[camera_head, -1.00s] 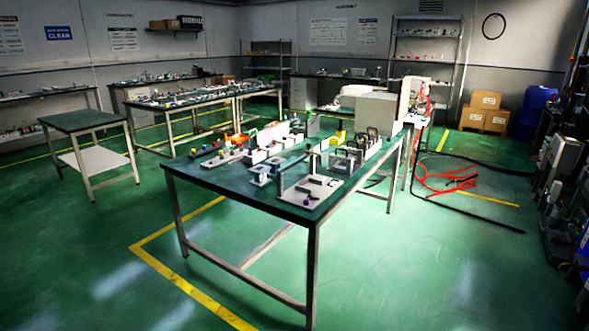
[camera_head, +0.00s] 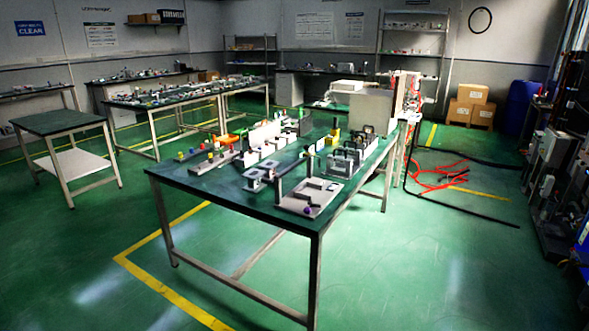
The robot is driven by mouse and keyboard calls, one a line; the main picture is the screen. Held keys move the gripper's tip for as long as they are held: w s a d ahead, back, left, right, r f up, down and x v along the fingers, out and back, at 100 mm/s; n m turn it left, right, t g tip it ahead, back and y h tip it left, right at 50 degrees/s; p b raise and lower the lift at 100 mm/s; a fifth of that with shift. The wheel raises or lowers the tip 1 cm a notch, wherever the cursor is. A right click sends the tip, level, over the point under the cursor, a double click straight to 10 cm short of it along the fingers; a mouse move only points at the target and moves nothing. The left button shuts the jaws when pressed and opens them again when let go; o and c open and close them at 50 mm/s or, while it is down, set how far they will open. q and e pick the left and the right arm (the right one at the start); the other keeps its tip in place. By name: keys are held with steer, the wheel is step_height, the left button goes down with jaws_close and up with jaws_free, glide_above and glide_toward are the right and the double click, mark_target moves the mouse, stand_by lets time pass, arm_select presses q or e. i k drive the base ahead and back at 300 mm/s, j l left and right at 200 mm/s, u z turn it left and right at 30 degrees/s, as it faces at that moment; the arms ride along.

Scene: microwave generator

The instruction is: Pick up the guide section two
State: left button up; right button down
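The work table (camera_head: 210,193) with a dark green top stands ahead of me and bears many small parts. I cannot tell which part is the guide section two at this size. Neither of my grippers shows in the head view.
A small side table (camera_head: 60,122) stands at left, and a longer parts table (camera_head: 190,97) is behind. Cardboard boxes (camera_head: 471,104), a blue barrel (camera_head: 521,107) and red hoses (camera_head: 437,174) with a black cable lie at right. Green floor in front is clear.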

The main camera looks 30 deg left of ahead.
mark_target(269, 166)
steer(key=i+j+z, duration=0.2)
steer(key=j, duration=0.4)
steer(key=j+z, duration=0.15)
steer(key=j, duration=0.45)
steer(key=i+j+z, duration=0.2)
steer(key=j, duration=0.45)
steer(key=i+j, duration=0.1)
steer(key=j, duration=1.7)
steer(key=i+z, duration=0.05)
